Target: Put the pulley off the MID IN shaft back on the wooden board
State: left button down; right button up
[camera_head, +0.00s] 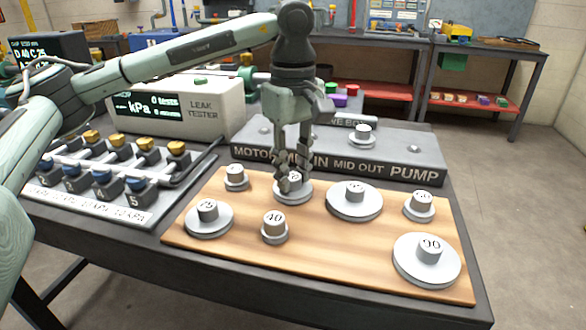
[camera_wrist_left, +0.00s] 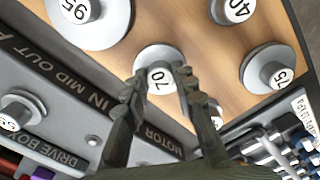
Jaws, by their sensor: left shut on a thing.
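My left gripper (camera_head: 290,183) points down over the far edge of the wooden board (camera_head: 330,243). It is shut on the hub of a grey pulley marked 70 (camera_head: 294,194). In the left wrist view the two fingertips (camera_wrist_left: 160,80) lie on either side of the hub of this 70 pulley (camera_wrist_left: 156,56). The pulley is upright at the board's surface; I cannot tell whether it touches the wood. The drive box (camera_head: 400,168), lettered MOTOR, MID IN, MID OUT and PUMP, stands behind the board. The MID IN shaft is hidden behind my gripper in the head view.
Several other pulleys stand on the board, among them a 75 (camera_head: 207,218), a 40 (camera_head: 274,231) and a 90 (camera_head: 427,262). Another pulley (camera_head: 362,137) sits on the drive box. The leak tester (camera_head: 190,106) and a valve manifold (camera_head: 110,180) are at left.

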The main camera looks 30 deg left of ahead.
pick_arm(q)
jog(key=shift+f, duration=0.15)
jog(key=c, duration=1.2)
grip_release()
pick_arm(e)
jog(key=shift+w+r, duration=0.3)
jog(key=shift+r, duration=0.2)
